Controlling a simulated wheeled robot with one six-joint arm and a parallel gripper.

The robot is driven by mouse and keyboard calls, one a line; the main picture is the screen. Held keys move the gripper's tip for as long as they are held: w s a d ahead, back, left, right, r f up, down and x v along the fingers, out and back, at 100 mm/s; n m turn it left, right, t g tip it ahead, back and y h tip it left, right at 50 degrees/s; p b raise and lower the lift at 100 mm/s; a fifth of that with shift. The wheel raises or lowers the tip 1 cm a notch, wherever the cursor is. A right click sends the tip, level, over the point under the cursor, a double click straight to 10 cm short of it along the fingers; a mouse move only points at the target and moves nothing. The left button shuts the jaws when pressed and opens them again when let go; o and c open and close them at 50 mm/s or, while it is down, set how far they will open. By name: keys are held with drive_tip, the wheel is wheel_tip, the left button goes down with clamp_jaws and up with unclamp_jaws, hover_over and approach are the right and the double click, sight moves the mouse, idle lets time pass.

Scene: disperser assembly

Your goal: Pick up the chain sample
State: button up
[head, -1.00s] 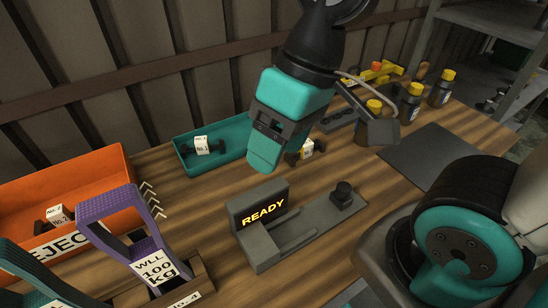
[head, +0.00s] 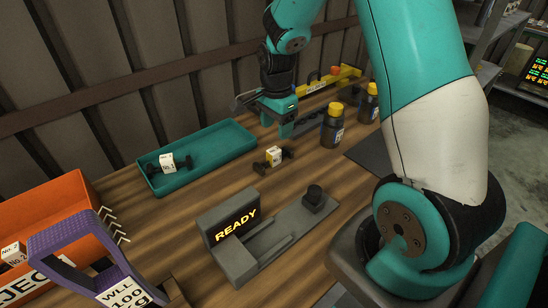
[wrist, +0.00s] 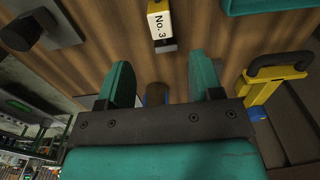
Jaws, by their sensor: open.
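A chain sample (head: 274,156) with dark ends and a white-and-yellow No. 3 tag lies on the wooden table, between the teal tray and the READY fixture. Its tag (wrist: 160,25) shows at the top of the wrist view, beyond the fingertips. My gripper (head: 277,124) is above the table, behind the sample in the head view, and apart from it. Its two teal fingers (wrist: 161,78) are open with nothing held between them. Another chain sample (head: 167,162), tagged No. 1, lies in the teal tray (head: 225,131).
The grey READY fixture (head: 235,258) with a black knob stands in front of the sample. Dark bottles (head: 332,128) with yellow caps and a yellow tool (head: 345,78) are to the right. An orange bin (head: 62,200) and purple sling (head: 70,240) stand left.

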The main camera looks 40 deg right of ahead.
sight(274, 150)
wheel_tip(274, 150, down, 4)
drive_tip(key=shift+r, duration=0.1)
drive_tip(key=shift+w+a+f+p, duration=0.1)
drive_tip(key=shift+f+p, duration=0.15)
drive_tip(key=shift+f, duration=0.7)
drive_tip(key=shift+s+a+f+p, duration=0.1)
drive_tip(key=shift+f+p, duration=0.15)
drive_tip(key=shift+f, duration=0.65)
drive_tip(key=shift+w+a+f+p, duration=0.1)
drive_tip(key=shift+f+p, duration=0.15)
drive_tip(key=shift+f, duration=0.7)
drive_tip(key=shift+c, duration=0.2)
clamp_jaws()
